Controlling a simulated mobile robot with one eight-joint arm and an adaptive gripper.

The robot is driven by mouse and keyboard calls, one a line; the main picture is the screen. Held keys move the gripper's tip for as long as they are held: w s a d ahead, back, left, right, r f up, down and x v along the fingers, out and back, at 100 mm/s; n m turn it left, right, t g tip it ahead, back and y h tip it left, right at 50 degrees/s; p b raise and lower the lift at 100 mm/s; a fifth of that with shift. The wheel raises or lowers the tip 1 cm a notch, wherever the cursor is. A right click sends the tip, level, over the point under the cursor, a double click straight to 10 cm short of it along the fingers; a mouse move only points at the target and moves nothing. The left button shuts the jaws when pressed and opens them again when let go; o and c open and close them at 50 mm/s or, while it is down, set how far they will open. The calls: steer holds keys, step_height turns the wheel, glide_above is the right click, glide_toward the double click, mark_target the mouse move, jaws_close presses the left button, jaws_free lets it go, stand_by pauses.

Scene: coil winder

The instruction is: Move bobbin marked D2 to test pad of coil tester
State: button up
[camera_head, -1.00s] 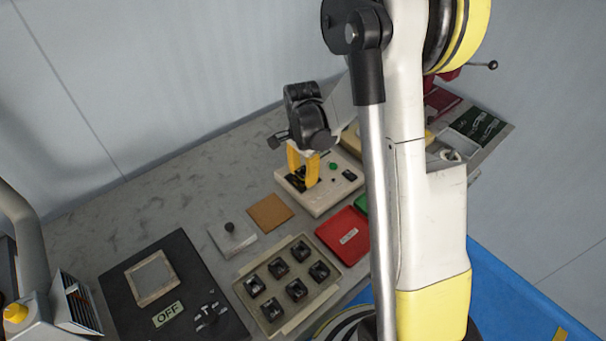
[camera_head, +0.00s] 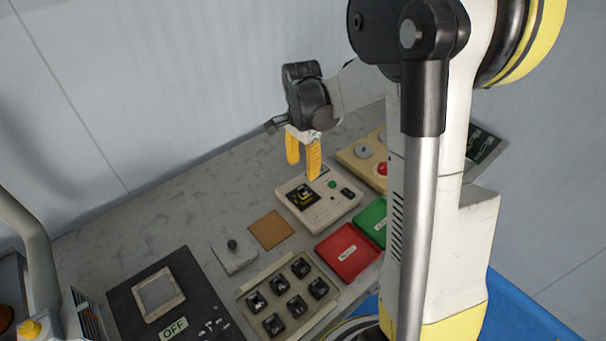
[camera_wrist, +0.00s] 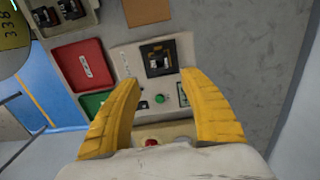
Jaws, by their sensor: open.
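The coil tester (camera_head: 335,205) is a beige box with a green button, lying in the middle of the bench. It also shows in the wrist view (camera_wrist: 178,112). A dark, squarish bobbin (camera_wrist: 158,60) appears to sit on its black and yellow test pad (camera_head: 303,195); I cannot read its marking, nor tell exactly how it is seated. My gripper (camera_head: 303,172) is above the tester, with its yellow fingers apart and nothing between them. In the wrist view its fingertips (camera_wrist: 163,80) are spread, with the dark bobbin beyond them.
A beige tray (camera_head: 248,287) holds several black bobbins, marks unreadable. Around it are a red bin (camera_head: 347,253), a green bin (camera_head: 371,218), a brown mat (camera_head: 271,230), a metal plate with a knob (camera_head: 234,255) and a black panel marked OFF (camera_head: 185,275). The bench behind is clear.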

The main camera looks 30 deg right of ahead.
steer(key=s+a+r+n+t, duration=0.3)
steer(key=s+a+r+n, duration=0.2)
steer(key=s+n, duration=0.3)
steer(key=s+a+r+n+t, duration=0.4)
steer(key=s+a+r+n, duration=0.1)
steer(key=s+r+n, duration=0.2)
steer(key=shift+s+a+r+n, duration=0.3)
steer(key=shift+s+r+n, duration=0.1)
steer(key=shift+s, duration=0.1)
stand_by(0.4)
